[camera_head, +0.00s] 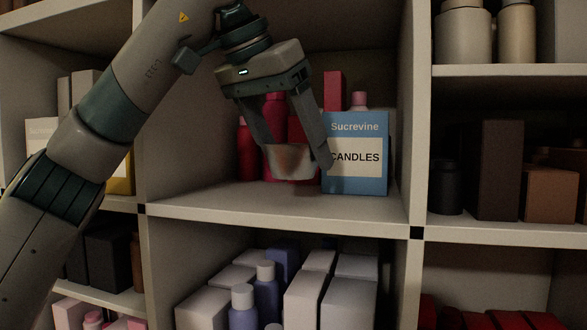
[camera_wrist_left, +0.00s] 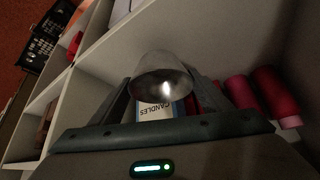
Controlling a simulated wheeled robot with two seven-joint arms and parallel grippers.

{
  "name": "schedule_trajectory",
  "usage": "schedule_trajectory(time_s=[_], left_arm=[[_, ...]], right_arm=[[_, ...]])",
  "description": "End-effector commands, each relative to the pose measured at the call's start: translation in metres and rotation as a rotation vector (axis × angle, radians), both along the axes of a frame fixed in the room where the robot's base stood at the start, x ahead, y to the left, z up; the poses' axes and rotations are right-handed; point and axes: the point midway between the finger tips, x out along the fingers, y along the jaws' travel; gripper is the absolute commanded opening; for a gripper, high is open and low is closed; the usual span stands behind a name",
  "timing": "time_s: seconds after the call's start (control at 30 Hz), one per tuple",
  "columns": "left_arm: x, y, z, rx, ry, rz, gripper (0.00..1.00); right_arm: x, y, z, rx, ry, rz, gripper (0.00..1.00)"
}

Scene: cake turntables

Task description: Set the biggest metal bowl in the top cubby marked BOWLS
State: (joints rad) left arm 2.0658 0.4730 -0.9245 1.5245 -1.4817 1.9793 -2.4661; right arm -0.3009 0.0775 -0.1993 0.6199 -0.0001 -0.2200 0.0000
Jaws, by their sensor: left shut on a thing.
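A small metal bowl (camera_head: 292,163) with a brownish reflection hangs between the fingers of my left gripper (camera_head: 295,152). The gripper is shut on it, with one finger at each side. It is in front of or just inside a middle cubby, above its shelf board (camera_head: 285,203). In the left wrist view the bowl (camera_wrist_left: 163,75) is shiny and round-sided, between the two fingers. No marking reading BOWLS shows, and no other bowl is in view. My right gripper is not in view.
A blue box marked CANDLES (camera_head: 357,178) stands right of the bowl in this cubby. Red bottles and boxes (camera_head: 247,150) stand behind. The cubby's right divider (camera_head: 407,120) is close by. White boxes and purple bottles (camera_head: 265,290) fill the cubby below. The shelf's front left is bare.

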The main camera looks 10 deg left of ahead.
Motion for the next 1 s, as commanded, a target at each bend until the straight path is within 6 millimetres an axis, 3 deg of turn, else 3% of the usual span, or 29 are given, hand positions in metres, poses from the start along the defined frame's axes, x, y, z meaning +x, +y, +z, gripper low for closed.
schedule_trajectory(time_s=[0.47,0.7,1.0], left_arm=[[0.000,0.000,-0.007,0.000,0.000,-0.001,0.48],[0.000,0.000,-0.030,0.001,0.002,-0.001,0.48],[0.003,0.000,-0.039,0.000,-0.001,-0.001,0.48]], right_arm=[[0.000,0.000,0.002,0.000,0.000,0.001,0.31],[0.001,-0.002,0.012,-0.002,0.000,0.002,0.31],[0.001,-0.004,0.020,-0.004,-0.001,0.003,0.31]])
